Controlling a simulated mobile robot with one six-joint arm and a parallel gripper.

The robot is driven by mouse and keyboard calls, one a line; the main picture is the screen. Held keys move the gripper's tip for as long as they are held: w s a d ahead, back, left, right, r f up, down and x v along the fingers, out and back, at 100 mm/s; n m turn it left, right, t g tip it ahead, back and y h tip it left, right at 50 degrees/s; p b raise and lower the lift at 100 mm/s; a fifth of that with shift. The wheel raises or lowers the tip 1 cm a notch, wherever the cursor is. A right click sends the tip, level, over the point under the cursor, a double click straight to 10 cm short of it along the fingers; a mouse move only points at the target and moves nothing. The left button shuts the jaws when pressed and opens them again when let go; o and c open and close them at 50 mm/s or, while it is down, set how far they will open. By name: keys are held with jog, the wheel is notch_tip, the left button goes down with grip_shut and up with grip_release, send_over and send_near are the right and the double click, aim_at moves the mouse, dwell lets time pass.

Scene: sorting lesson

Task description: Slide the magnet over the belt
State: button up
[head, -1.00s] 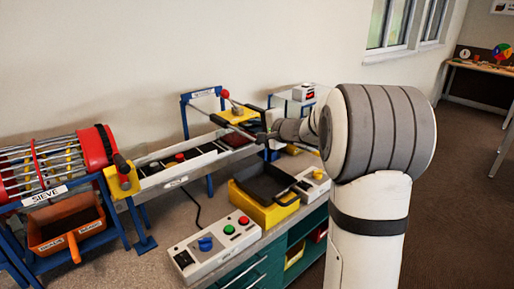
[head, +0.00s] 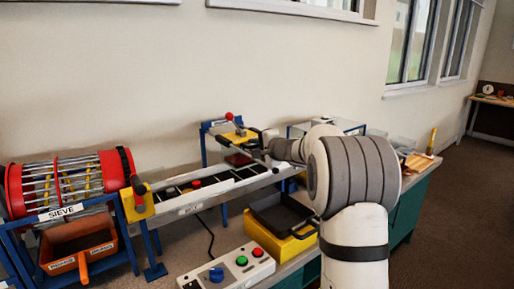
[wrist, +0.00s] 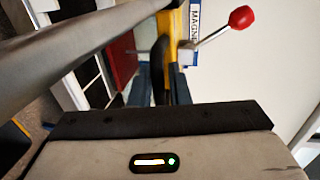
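The magnet unit is a yellow carriage (head: 240,137) with a red-knobbed lever (head: 229,116), on a blue frame (head: 204,145) at the far part of the belt. A dark red block (head: 238,159) hangs under it. The belt (head: 215,187) is a dark conveyor with pale side rails. My gripper (head: 264,141) is at the carriage's right side; my arm hides part of this area. In the wrist view the yellow carriage (wrist: 172,22), red knob (wrist: 241,17) and a black upright piece (wrist: 158,68) show just beyond the gripper body. I cannot tell whether the fingers are closed on that piece.
A red-ended sieve drum (head: 68,183) with an orange bin (head: 80,246) stands at left. A dark tray on a yellow box (head: 284,243) and a button panel (head: 228,266) sit in front of the belt. A large grey bar (wrist: 65,45) crosses the wrist view's upper left.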

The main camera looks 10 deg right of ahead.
jog(key=shift+o, duration=0.9)
jog(key=shift+d, duration=0.1)
jog(key=shift+s+d, duration=0.15)
jog(key=shift+s, duration=0.05)
jog(key=v, duration=0.7)
jog(key=shift+s, duration=0.2)
jog(key=shift+r, duration=0.1)
